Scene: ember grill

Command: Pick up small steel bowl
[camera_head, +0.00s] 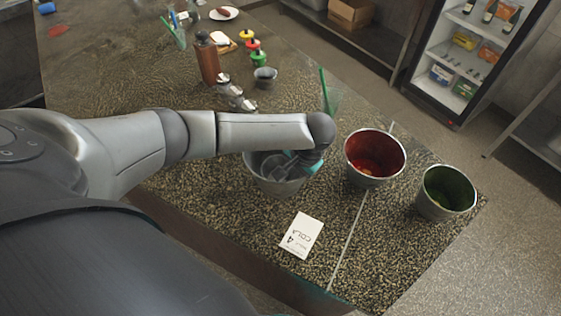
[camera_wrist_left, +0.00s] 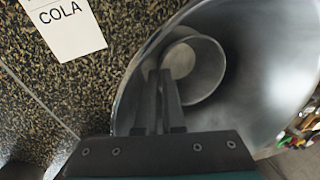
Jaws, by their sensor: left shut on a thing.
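A small steel bowl (camera_wrist_left: 207,66) shows inside a large steel bucket (camera_wrist_left: 252,95) in the left wrist view. My left gripper (camera_wrist_left: 161,76) reaches into the bucket, and its close-set fingers are shut on the small bowl's near side wall. In the head view my left gripper (camera_head: 284,168) is down in the grey bucket (camera_head: 262,184), and the arm hides part of the bucket's rim. The small bowl inside is hard to make out there. Another small grey cup (camera_head: 265,78) stands on the counter behind the arm. My right gripper is not in view.
A red-lined bucket (camera_head: 375,157) and a green-lined bucket (camera_head: 447,192) stand right of the grey one. A white COLA card (camera_head: 301,235) lies in front. A brown bottle (camera_head: 207,58), shakers (camera_head: 236,96) and a green-strawed glass (camera_head: 328,97) stand behind my arm.

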